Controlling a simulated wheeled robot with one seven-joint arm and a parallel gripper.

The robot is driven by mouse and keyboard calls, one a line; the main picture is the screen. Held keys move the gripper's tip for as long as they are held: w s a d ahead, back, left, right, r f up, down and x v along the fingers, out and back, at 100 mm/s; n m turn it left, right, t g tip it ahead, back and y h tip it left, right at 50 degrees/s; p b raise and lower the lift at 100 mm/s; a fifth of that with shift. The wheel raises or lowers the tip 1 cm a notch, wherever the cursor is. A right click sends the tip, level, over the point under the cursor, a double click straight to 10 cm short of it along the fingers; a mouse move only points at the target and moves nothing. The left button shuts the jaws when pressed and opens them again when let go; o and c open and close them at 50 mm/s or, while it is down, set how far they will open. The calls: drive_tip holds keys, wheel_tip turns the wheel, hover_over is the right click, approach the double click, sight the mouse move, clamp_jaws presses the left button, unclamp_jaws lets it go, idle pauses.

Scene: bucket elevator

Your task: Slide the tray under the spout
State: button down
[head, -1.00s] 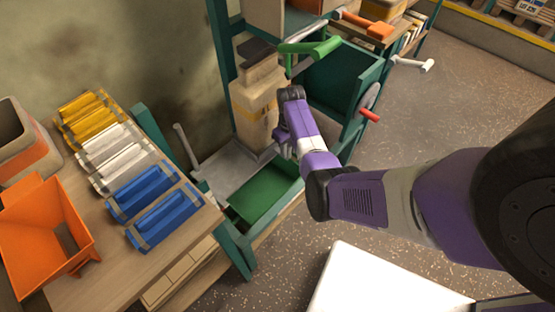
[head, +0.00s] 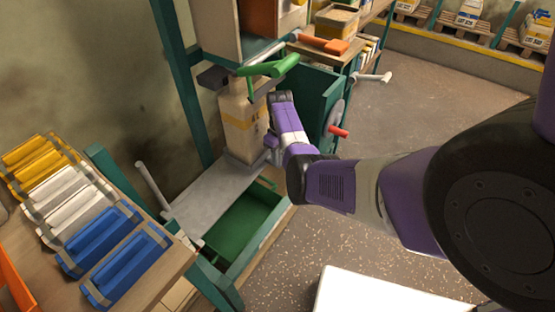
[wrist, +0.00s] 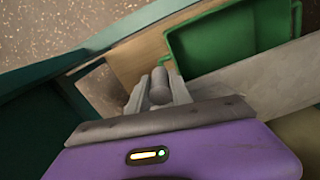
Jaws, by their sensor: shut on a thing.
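The green tray (head: 240,228), an open shallow box, lies in front of a grey plate (head: 200,195) in the low frame. It also shows at the upper right of the wrist view (wrist: 230,35). My gripper (head: 270,150) is beside a tan bag (head: 242,128) standing at the plate's right end. In the wrist view my gripper (wrist: 158,95) is shut on a short grey peg (wrist: 161,84), apart from the tray's main body. What the peg joins is hidden. A dark block (head: 213,77) hangs above left of the bag; I cannot tell whether it is the spout.
A green lever (head: 268,68) is just above my wrist. A green housing with a red crank handle (head: 338,132) stands right of it. A table with blue bags (head: 125,262) is at left. Open floor (head: 410,120) lies to the right.

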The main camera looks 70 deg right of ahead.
drive_tip(key=shift+s+d, duration=0.1)
drive_tip(key=shift+d, duration=0.25)
drive_tip(key=c, duration=1.2)
unclamp_jaws()
drive_tip(key=shift+o, duration=0.2)
drive_tip(key=shift+a, duration=0.2)
drive_tip(key=w+a+p, duration=0.3)
drive_tip(key=w+a, duration=0.1)
drive_tip(key=a, duration=1)
drive_tip(key=w+a+p, duration=0.4)
drive_tip(key=a, duration=0.9)
wheel_tip(320, 180, up, 8)
drive_tip(key=p, duration=0.1)
drive_tip(key=shift+f, duration=0.15)
